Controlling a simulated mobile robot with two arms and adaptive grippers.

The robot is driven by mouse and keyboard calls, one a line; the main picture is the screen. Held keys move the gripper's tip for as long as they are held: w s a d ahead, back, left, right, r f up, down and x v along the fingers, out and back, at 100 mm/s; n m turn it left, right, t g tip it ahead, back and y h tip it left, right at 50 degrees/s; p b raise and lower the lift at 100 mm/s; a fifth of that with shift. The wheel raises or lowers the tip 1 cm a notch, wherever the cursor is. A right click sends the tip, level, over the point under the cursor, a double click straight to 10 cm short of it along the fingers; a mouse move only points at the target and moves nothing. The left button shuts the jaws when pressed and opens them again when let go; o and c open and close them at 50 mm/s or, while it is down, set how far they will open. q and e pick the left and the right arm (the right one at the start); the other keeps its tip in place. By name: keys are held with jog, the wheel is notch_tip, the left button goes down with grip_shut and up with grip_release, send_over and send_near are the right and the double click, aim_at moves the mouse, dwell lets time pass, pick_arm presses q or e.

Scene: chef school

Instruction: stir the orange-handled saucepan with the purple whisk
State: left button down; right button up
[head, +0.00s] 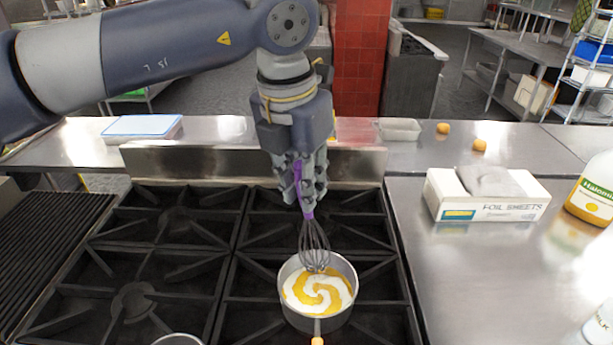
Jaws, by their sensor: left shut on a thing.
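The saucepan (330,322) stands on the front right burner of the stove. Its orange handle (317,341) points toward me and is cut off by the bottom edge. A white and yellow-orange swirl (303,289) fills its bottom. My left gripper (304,200) hangs above the pan, shut on the purple handle of the whisk (314,247). The whisk is nearly upright, wires down. Its wire tip overlaps the far part of the pan's opening; I cannot tell whether it touches the contents. My right gripper is not in view.
Black stove grates (160,262) surround the pan. A foil sheets box (490,206) and a yellow-filled bottle (592,192) stand on the steel counter at right. A clear container (399,129) and two orange fruits (443,128) lie behind. Another pot's rim (178,340) shows at the bottom edge.

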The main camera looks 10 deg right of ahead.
aim_at(307, 225)
pick_arm(q)
jog(key=f, duration=0.1)
jog(key=f+b, duration=0.1)
jog(key=f, duration=0.1)
jog(key=shift+s+a+b, duration=0.15)
jog(key=shift+s+b, duration=0.1)
jog(key=shift+b, duration=0.15)
jog(key=shift+w+d+f+b, duration=0.1)
jog(key=shift+w+f+b, duration=0.05)
jog(key=shift+f+b, duration=0.45)
jog(key=shift+w+d+f+b, duration=0.1)
jog(key=shift+f+b, duration=0.3)
jog(key=shift+f, duration=0.25)
jog(key=shift+w+d+f+b, duration=0.1)
jog(key=shift+d+f+b, duration=0.05)
jog(key=shift+f+b, duration=0.55)
jog(key=shift+w+d+f+b, duration=0.1)
jog(key=shift+f+b, duration=0.5)
jog(key=shift+f, duration=0.25)
jog(key=shift+w+d+f+b, duration=0.1)
jog(key=shift+w+f+b, duration=0.1)
jog(key=shift+f+b, duration=0.3)
jog(key=shift+f, duration=0.1)
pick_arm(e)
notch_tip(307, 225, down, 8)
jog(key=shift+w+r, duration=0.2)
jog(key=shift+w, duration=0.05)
pick_arm(q)
jog(key=shift+s, duration=0.1)
